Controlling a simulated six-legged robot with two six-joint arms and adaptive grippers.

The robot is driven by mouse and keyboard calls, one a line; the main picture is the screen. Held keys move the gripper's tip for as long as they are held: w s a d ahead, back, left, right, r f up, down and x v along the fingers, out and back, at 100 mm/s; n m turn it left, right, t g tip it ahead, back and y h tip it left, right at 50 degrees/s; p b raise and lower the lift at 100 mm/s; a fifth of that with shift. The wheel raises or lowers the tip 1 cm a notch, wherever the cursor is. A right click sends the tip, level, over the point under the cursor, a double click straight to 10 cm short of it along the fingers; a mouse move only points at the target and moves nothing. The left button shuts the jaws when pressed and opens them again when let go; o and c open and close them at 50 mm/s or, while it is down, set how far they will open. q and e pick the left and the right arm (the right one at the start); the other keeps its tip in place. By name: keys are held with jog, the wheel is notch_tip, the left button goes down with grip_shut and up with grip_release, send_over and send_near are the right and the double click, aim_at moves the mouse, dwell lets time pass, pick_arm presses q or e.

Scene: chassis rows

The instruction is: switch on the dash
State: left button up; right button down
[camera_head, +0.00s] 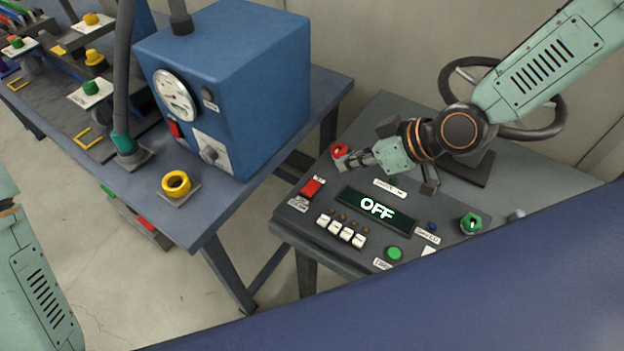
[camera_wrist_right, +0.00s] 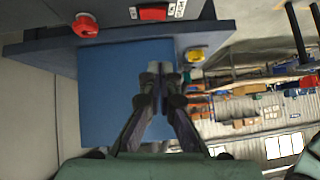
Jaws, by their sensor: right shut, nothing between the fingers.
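The dash (camera_head: 290,222) is a dark sloped console with a lit display (camera_head: 377,209) reading "OFF". A red rocker switch (camera_head: 312,188) sits at its left and also shows in the right wrist view (camera_wrist_right: 153,13). A red knob (camera_head: 339,150) is at its back left corner and shows in the wrist view too (camera_wrist_right: 86,25). A green knob (camera_head: 471,223) is at the right and a green button (camera_head: 394,253) at the front. My right gripper (camera_head: 347,162) is shut and empty, over the back left of the dash; the wrist view shows its fingertips (camera_wrist_right: 159,68) apart from both red controls. My left gripper is out of view.
Several white buttons (camera_head: 335,228) line the dash front. A steering wheel (camera_head: 535,131) stands behind, near my right arm. A blue box with a gauge (camera_head: 250,85) stands on the left table (camera_head: 222,208), near a yellow ring (camera_head: 176,183). A gap separates the tables.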

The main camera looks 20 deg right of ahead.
jog(key=b, duration=0.2)
send_near(302, 189)
jog(key=w+a, duration=0.2)
jog(key=w, duration=0.1)
jog(key=shift+a+f+b, duration=0.15)
jog(key=shift+b, duration=0.2)
jog(key=shift+a+f, duration=0.25)
jog(key=shift+f, duration=0.9)
jog(key=shift+s+d+f, duration=0.1)
jog(key=shift+s+f, duration=0.1)
jog(key=shift+f, duration=0.5)
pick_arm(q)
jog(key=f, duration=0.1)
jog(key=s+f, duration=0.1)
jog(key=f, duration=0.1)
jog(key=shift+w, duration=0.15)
pick_arm(e)
jog(key=shift+w, duration=0.15)
